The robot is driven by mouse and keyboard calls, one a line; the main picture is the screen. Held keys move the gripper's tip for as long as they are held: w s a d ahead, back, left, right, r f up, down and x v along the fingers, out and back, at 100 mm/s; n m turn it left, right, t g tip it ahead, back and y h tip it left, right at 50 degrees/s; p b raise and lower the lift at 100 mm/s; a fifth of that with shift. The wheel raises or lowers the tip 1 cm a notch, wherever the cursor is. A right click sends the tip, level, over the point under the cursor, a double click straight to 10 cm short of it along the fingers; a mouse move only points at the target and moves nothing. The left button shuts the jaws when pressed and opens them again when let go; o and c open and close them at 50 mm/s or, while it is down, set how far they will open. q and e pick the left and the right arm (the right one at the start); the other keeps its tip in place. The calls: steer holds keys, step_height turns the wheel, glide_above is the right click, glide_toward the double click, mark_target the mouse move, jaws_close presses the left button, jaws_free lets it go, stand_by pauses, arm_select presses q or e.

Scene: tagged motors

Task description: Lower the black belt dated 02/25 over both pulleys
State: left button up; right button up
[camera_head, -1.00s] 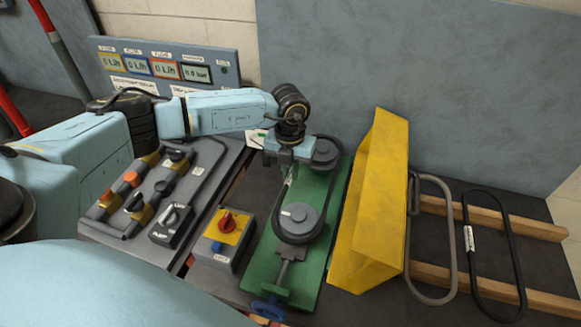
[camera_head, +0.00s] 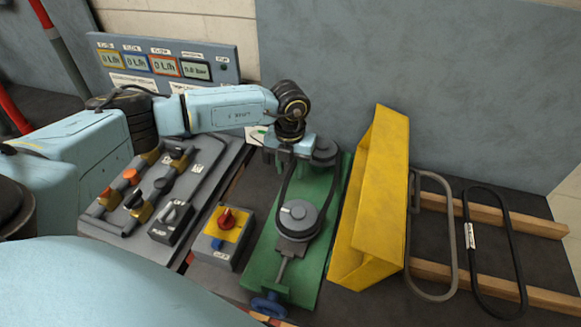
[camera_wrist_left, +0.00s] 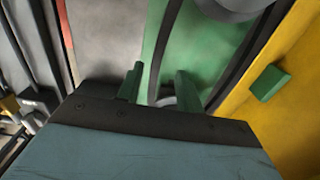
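A black belt (camera_head: 326,195) runs round the front pulley (camera_head: 299,214) and back toward the rear pulley (camera_head: 325,151) on the green base (camera_head: 262,258). My left gripper (camera_head: 285,160) is low over the left run of this belt, beside the rear pulley. In the left wrist view its two green fingers (camera_wrist_left: 158,88) stand apart, with the left belt run passing between them and a gap visible. The gripper hides part of the belt and the rear pulley's left side. No date is readable on this belt. My right gripper is not in view.
A yellow guard (camera_head: 372,205) stands close on the right of the base. A grey belt (camera_head: 452,240) and a tagged black belt (camera_head: 516,250) lie on wooden rails (camera_head: 550,300). A red-knobbed switch box (camera_head: 224,237) and a valve panel (camera_head: 150,195) are on the left.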

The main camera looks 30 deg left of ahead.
arm_select(q)
step_height(320, 180, up, 13)
stand_by(0.3)
steer(key=shift+a, duration=0.1)
